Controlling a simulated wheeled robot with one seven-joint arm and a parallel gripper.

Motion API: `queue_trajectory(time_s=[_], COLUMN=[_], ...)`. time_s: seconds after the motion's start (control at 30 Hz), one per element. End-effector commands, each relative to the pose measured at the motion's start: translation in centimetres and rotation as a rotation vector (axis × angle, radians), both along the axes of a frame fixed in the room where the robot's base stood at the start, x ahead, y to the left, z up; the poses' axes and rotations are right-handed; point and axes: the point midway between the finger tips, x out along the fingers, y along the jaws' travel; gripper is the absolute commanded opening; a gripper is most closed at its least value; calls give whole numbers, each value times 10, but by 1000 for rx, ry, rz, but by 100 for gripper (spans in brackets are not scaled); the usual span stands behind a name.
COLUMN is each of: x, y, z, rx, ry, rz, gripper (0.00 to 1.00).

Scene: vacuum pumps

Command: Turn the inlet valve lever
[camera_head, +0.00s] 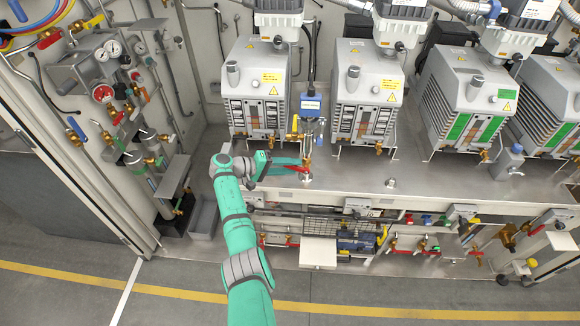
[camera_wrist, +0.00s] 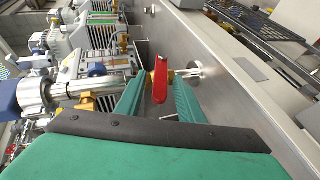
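The red valve lever (camera_wrist: 160,80) sits on a brass valve body beside the steel wall in the wrist view. In the head view the red lever (camera_head: 297,168) shows near the front of the steel bench top, beside a short silver fitting. My gripper (camera_head: 298,162) reaches it from the left. In the wrist view my gripper (camera_wrist: 159,84) is open, with one green finger on each side of the lever. A small gap shows on both sides of the lever. The lever's lower end is close to the dark edge of my gripper's palm.
Several grey vacuum pumps (camera_head: 368,95) stand on the steel bench (camera_head: 355,180). A blue-topped gauge with a yellow handle (camera_head: 311,104) rises just behind the lever. A wall panel of gauges and valves (camera_head: 105,70) is at the left. The floor in front is clear.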

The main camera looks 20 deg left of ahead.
Motion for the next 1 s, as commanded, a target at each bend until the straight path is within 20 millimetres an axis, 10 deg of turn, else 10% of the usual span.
queue_trajectory(time_s=[1.0], x=[-12], y=[15], z=[7], rx=[2], ry=[0], rz=[2], gripper=[37])
